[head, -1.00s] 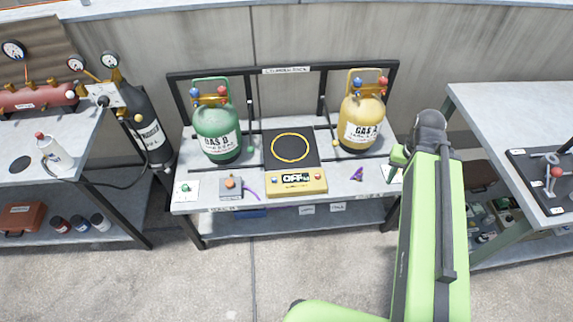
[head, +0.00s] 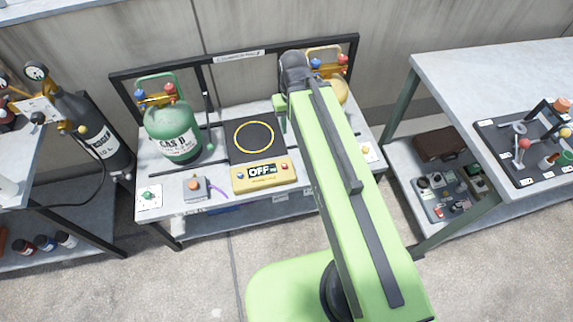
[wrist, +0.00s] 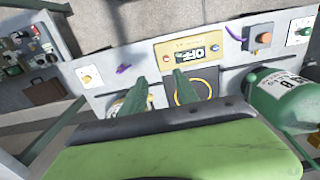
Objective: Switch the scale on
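The scale has a black plate with a yellow ring (head: 254,137) and a yellow front panel (head: 263,177). Its display (head: 262,171) reads OFF, with a small round button on either side. In the wrist view the panel (wrist: 187,50) appears upside down at top centre, and part of the ring (wrist: 192,92) shows beyond the fingers. My gripper (wrist: 159,76) has two green fingers, apart with nothing between them. It is above the bench, apart from the panel. In the head view my arm hides most of the gripper.
A green cylinder (head: 173,130) stands left of the plate. A yellow cylinder (head: 341,92) stands to the right, mostly behind my arm. A grey box with an orange button (head: 195,187) and a white card with a green knob (head: 149,197) lie at front left.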

